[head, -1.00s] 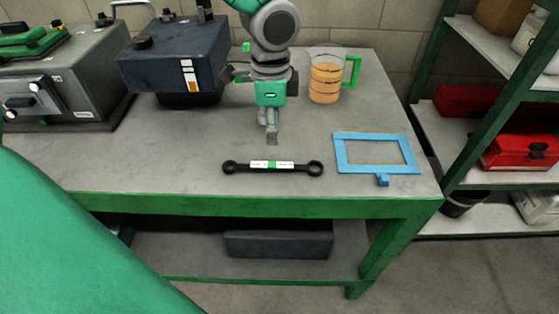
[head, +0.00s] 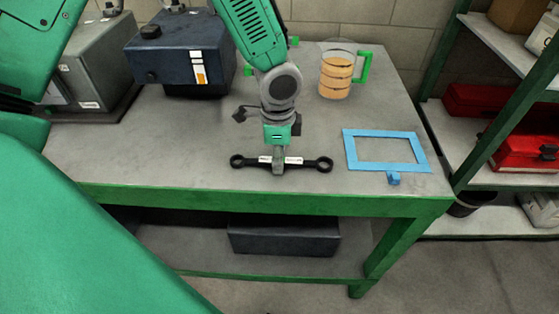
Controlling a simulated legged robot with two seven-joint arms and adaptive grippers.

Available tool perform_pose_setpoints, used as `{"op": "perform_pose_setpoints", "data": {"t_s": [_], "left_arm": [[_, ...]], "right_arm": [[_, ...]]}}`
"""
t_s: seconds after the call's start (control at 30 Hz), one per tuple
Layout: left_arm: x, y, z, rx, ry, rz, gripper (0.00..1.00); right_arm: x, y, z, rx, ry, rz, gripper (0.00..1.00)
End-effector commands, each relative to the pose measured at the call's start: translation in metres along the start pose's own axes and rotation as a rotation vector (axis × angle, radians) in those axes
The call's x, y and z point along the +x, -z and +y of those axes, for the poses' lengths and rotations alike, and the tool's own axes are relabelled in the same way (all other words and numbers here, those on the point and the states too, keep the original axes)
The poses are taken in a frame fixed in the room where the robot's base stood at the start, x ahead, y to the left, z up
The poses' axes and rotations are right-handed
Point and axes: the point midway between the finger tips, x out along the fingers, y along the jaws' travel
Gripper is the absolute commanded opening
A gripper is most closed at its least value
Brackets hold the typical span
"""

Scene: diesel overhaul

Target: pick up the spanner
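The spanner (head: 306,162) is black with a ring at each end and a white label around its middle. It lies across the bench top near the front edge. My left gripper (head: 278,166) points down at the middle of the spanner, and its fingertips cover part of the label. The fingers show edge-on, so I cannot tell whether they are open or shut, or whether they touch the spanner. The spanner appears to lie on the bench. My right gripper is not in view.
A blue frame (head: 349,155) lies to the right of the spanner on the bench (head: 180,160). Behind it stands a clear jug (head: 336,79) of amber liquid with a green handle. A dark blue box (head: 170,65) stands at the back left. The bench left of the spanner is clear.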

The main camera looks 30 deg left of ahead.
Motion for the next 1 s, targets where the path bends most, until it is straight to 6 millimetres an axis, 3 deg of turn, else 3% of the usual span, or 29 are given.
{"op": "perform_pose_setpoints", "data": {"t_s": [0.07,0.1,0.2,0.6,1.0], "left_arm": [[0.0,0.0,0.002,0.001,-0.001,-0.005,0.41],[0.0,0.001,0.002,0.001,-0.001,-0.006,0.35],[0.0,0.002,0.003,0.001,0.0,-0.008,0.0],[-0.006,0.001,0.001,0.001,0.001,-0.002,0.0],[-0.081,0.003,0.001,0.001,0.003,-0.001,0.0]], "right_arm": [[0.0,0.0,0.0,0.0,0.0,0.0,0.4],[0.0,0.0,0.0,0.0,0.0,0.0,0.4],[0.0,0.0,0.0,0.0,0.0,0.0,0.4],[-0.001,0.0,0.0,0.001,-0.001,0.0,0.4],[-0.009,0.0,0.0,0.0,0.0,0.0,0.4]]}}
